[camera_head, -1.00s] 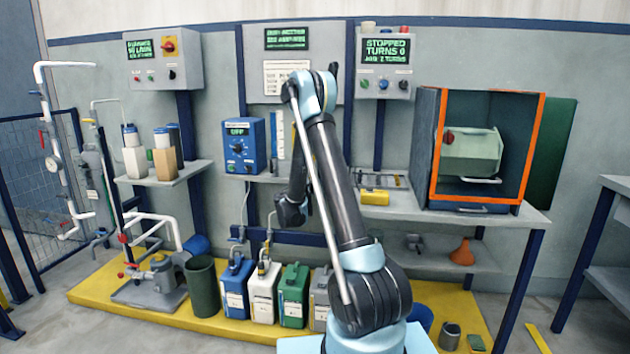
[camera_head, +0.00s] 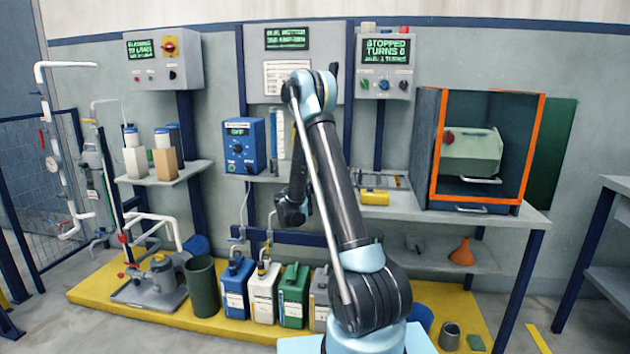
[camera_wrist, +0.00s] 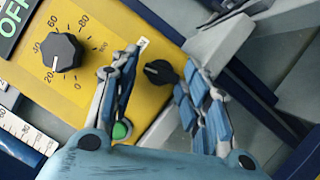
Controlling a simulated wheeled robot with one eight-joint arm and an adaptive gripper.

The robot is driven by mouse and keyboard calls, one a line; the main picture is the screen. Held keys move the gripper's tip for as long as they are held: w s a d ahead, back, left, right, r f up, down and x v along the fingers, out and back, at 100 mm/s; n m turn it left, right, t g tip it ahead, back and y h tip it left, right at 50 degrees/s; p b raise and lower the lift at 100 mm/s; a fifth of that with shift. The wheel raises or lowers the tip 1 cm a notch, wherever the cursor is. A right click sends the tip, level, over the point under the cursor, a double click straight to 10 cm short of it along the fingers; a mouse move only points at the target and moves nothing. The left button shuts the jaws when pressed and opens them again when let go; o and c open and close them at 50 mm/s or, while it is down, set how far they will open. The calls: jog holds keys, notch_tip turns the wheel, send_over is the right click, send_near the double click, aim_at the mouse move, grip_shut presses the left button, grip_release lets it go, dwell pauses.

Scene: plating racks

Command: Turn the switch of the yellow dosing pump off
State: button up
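In the wrist view the yellow dosing pump (camera_wrist: 100,20) fills the upper left, its panel tilted in the picture. A small black switch knob (camera_wrist: 160,72) sits near its right edge, with a small white label beside it. My gripper (camera_wrist: 158,66) is open, one blue-padded finger on each side of the switch; I see a gap on both sides and no clear contact. A larger black dial (camera_wrist: 62,52) with a number scale and a dark display (camera_wrist: 12,22) reading OFF are at left. A green button (camera_wrist: 121,130) is partly behind the left finger. In the head view my arm hides the gripper and this pump.
A blue pump (camera_head: 243,145) stands left of my arm on the shelf. A small yellow item (camera_head: 374,197) and an orange-framed cabinet (camera_head: 436,150) are on the right bench. Several canisters (camera_head: 264,292) stand on the yellow platform below.

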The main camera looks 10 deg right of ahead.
jog(key=shift+d+f, duration=0.1)
jog(key=shift+d, duration=0.05)
dwell(0.7)
jog(key=v, duration=0.8)
jog(key=shift+d+f, duration=0.1)
jog(key=shift+d, duration=0.05)
